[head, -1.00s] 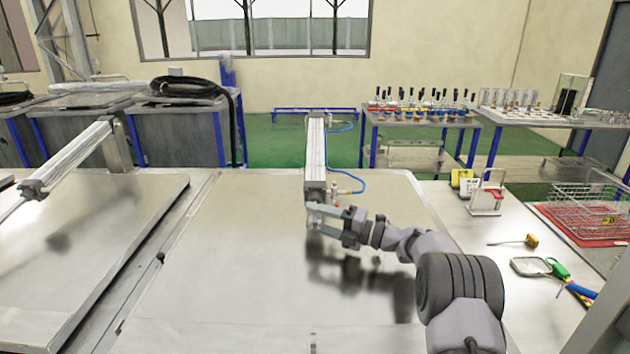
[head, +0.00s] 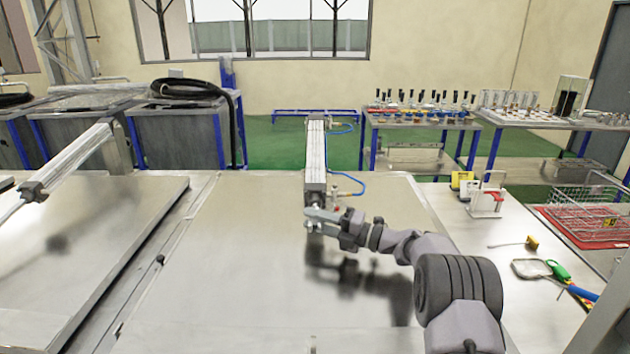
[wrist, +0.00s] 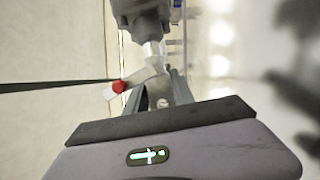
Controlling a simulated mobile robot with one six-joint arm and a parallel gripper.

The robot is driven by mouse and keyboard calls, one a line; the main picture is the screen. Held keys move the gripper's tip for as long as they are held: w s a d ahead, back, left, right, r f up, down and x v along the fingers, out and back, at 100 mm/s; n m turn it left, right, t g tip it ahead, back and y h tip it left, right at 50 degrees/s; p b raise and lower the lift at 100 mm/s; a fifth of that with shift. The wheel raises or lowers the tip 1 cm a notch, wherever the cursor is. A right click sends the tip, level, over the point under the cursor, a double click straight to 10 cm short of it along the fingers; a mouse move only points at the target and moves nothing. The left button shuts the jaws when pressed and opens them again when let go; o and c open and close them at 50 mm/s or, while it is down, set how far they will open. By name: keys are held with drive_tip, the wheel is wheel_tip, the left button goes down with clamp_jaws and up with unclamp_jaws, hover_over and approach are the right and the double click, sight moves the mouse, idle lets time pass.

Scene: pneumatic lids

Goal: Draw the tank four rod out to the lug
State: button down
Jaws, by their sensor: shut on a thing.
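The grey cylinder (head: 315,165) lies over the middle lid (head: 240,240), pointing toward me. My gripper (head: 312,219) is shut at its near end, on the rod end. In the wrist view, a short bright length of rod (wrist: 153,50) shows between the dark cylinder head (wrist: 143,14) and my gripper (wrist: 165,90). The rod end is partly hidden by the fingers. A small upright piece, possibly the lug (head: 312,343), stands at the lid's near edge, well apart from my gripper.
A blue hose (head: 348,180) runs along the cylinder's right side. In the wrist view, a red round part (wrist: 118,87) sits left of the fingers. Another lid (head: 90,250) with its own cylinder is at the left. Tools and a wire basket (head: 590,215) are at the right.

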drive_tip(key=shift+s+f+p, duration=0.4)
drive_tip(key=shift+s, duration=1.45)
drive_tip(key=shift+s+f+p, duration=0.35)
drive_tip(key=shift+s, duration=1.5)
drive_tip(key=shift+s+f+p, duration=0.4)
drive_tip(key=shift+s, duration=1.45)
drive_tip(key=shift+s+f, duration=0.2)
drive_tip(key=shift+s, duration=0.15)
